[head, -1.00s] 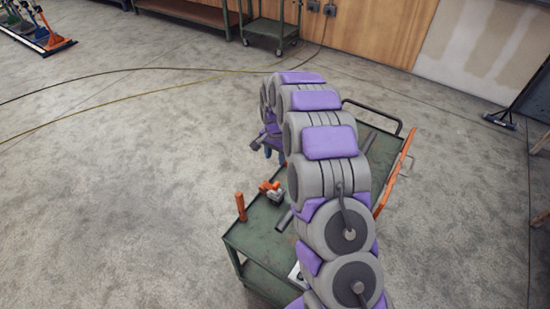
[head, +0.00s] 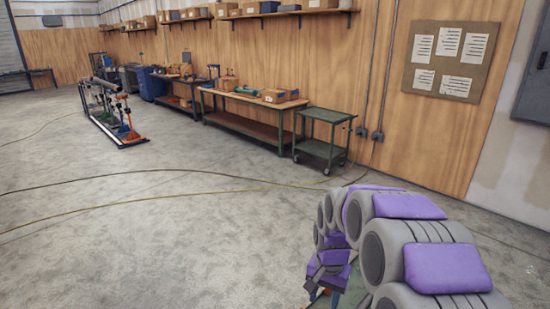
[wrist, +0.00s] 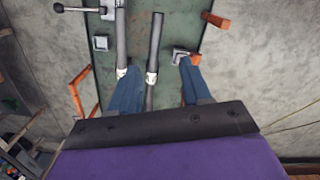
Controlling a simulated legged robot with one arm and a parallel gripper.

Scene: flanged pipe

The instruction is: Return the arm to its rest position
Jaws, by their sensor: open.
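My gripper (wrist: 160,68) is open, with its two blue fingers spread apart over a green cart top (wrist: 183,22) in the wrist view. Nothing is held between the fingers. Two grey rods lie on the cart below: one rod (wrist: 155,40) passes between the fingers, the other (wrist: 121,40) is by the left finger. In the head view my gripper (head: 328,296) is low, at the bottom edge, under my purple-padded grey arm. The arm is bent over, and its lower links are cut off by the frame.
In the wrist view an orange piece (wrist: 215,20) sits at the cart's right edge and an orange rail (wrist: 78,90) runs along its left. In the head view, a pipe stand (head: 105,110), a workbench (head: 245,125) and a small cart (head: 322,140) stand beyond clear floor.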

